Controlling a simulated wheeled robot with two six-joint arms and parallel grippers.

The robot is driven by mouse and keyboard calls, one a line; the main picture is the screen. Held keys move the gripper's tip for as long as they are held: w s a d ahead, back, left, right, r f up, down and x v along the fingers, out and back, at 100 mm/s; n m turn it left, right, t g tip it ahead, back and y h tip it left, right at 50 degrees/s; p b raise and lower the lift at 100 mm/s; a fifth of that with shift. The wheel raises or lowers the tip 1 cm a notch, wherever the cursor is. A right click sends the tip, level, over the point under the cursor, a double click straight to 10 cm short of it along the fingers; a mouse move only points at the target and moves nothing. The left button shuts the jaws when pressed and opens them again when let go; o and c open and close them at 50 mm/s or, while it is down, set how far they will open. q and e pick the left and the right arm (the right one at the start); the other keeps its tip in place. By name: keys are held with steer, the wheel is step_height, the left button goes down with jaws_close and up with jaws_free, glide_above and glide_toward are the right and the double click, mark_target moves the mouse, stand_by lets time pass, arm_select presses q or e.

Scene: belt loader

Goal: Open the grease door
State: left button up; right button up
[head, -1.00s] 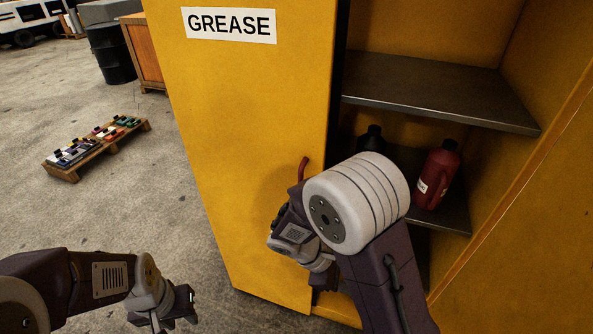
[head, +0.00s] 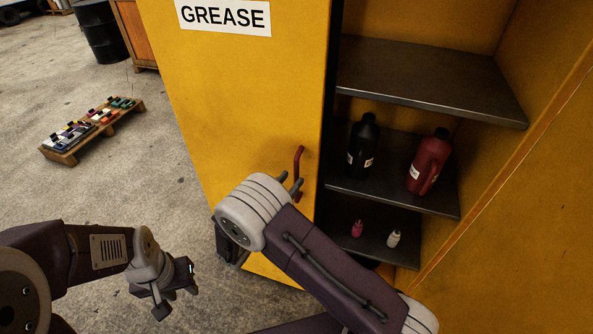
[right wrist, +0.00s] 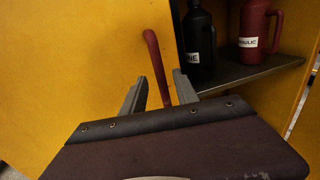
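The yellow grease door (head: 230,100), with a white GREASE label, stands open, with the cabinet's inside in view on its right. Its red handle (head: 299,165) is near the door's free edge. My right gripper (head: 292,184) is at the lower part of the handle. In the right wrist view the two fingers (right wrist: 160,92) are apart, with the red handle (right wrist: 157,65) showing between them; I cannot tell whether they touch it. My right arm hides the door's lower part. My left gripper (head: 175,298) is open and empty, low at the left, away from the door.
Shelves (head: 430,85) inside hold a black jug (head: 363,148), a red jug (head: 428,165) and two small bottles. A pallet (head: 60,156) with coloured items lies on the floor at left. A dark barrel (head: 101,35) stands behind.

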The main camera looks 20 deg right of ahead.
mark_target(295, 175)
steer(key=x, duration=0.4)
steer(key=shift+p, duration=0.3)
jaws_close()
stand_by(1.1)
